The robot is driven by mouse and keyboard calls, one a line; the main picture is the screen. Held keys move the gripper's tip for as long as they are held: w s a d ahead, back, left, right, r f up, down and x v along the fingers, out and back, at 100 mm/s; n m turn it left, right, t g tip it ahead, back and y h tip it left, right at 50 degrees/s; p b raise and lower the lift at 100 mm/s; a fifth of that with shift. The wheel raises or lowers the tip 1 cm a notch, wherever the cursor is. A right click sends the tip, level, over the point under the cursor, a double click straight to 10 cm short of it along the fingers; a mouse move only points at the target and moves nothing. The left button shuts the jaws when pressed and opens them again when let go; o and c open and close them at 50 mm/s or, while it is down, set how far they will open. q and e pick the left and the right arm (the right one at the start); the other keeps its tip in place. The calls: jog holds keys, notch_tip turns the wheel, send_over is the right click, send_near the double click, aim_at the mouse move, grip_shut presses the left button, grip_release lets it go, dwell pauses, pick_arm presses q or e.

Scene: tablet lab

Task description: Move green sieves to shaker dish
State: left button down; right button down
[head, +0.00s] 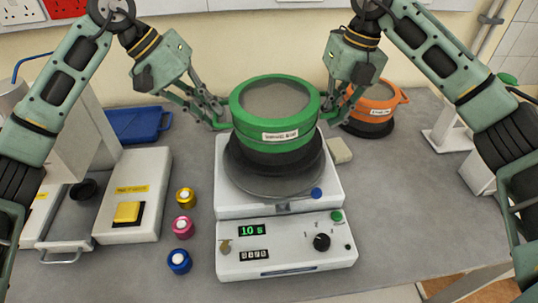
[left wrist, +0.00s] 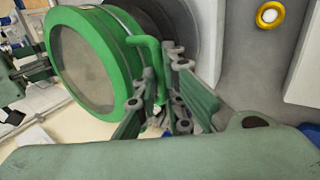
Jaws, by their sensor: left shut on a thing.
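The stacked green sieves (head: 275,120), with a white label on the front, are over the black shaker dish (head: 262,163) on the white shaker. They look level; I cannot tell whether they rest fully on the dish. My left gripper (head: 221,114) is shut on the left handle. In the left wrist view the green sieves (left wrist: 88,60) fill the upper left, and the green handle (left wrist: 150,58) lies between the fingers. My right gripper (head: 332,108) is at the right side of the green sieves; the rim partly hides its fingertips, so its grip is unclear.
An orange sieve (head: 375,106) stands on a dark base at the back right. The shaker's control panel (head: 286,245) faces front and reads 10 s. Yellow, pink and blue capped jars (head: 184,226) stand left of it. A balance (head: 133,200) is further left, a blue tray (head: 137,126) behind.

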pick_arm(q)
jog(key=shift+s+d+r, duration=0.25)
jog(key=shift+d+r, duration=0.2)
jog(key=shift+r, duration=0.05)
pick_arm(e)
jog(key=shift+s+a+r, duration=0.15)
jog(key=shift+s+r, duration=0.1)
jog(key=shift+r, duration=0.1)
pick_arm(q)
jog(key=shift+f, duration=0.1)
